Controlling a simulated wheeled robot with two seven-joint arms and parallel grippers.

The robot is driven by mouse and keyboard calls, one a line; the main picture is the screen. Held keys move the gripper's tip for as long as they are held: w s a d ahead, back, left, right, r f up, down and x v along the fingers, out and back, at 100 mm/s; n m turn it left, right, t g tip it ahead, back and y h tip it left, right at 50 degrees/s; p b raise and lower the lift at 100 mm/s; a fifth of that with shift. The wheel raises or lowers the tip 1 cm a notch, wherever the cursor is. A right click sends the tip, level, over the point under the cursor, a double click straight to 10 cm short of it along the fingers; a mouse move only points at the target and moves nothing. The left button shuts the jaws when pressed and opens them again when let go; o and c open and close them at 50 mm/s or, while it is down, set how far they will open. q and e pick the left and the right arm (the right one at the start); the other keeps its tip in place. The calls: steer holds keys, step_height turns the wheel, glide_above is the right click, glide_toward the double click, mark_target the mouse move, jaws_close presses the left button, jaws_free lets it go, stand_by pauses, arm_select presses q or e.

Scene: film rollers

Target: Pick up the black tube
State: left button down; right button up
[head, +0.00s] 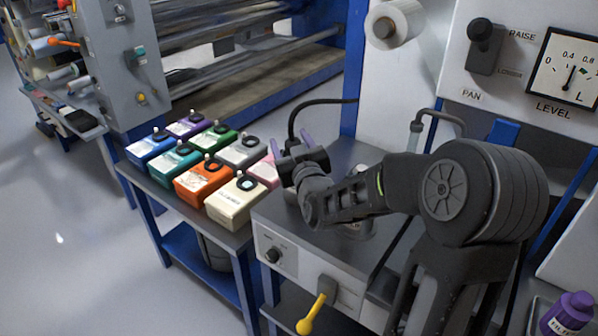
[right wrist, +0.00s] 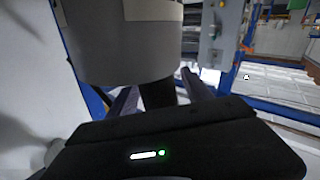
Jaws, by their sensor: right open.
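A thin black tube (head: 322,102) shows in the head view. It runs from near the blue post, curves over to the left and drops behind my right gripper (head: 290,143), which hides its lower end. The gripper is open, its two purple-tinted fingers pointing away from me beside the tube. In the right wrist view the fingers (right wrist: 158,92) are spread, and a dark upright piece shows between them. I cannot tell whether that piece is the tube or whether anything touches it. My left gripper is not in view.
Several coloured containers (head: 203,180) stand on a low blue-framed table left of the gripper. A grey cabinet (head: 290,225) with a yellow lever (head: 311,314) lies below my arm. A large grey cylinder (right wrist: 120,45) is close in the right wrist view. A purple bottle (head: 570,312) stands lower right.

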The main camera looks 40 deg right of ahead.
jaws_close()
stand_by(0.6)
